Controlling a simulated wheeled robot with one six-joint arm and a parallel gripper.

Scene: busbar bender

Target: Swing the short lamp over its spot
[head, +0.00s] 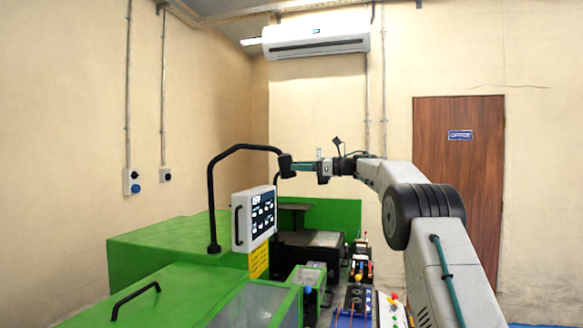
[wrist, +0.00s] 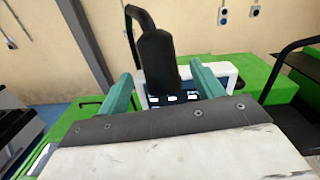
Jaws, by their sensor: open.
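A black lamp with a bent tube arm (head: 212,200) rises from the green machine and arches right to a dark lamp head (head: 285,165). My gripper (head: 296,166) is level with this head, its teal fingers pointing left at it. In the wrist view, a black lamp head (wrist: 157,60) on a curved neck hangs between the open fingers of my gripper (wrist: 160,82), with gaps visible at both sides. Another black curved tube (wrist: 282,58) shows at the right there. I cannot tell from its length alone which lamp is the short one. The spot is not identifiable.
A white control panel (head: 254,218) stands beside the lamp post, and it shows behind the lamp head in the wrist view (wrist: 222,72). The green machine (head: 180,290) fills the lower left. Small parts (head: 358,270) crowd the bench below my arm. The air above is clear.

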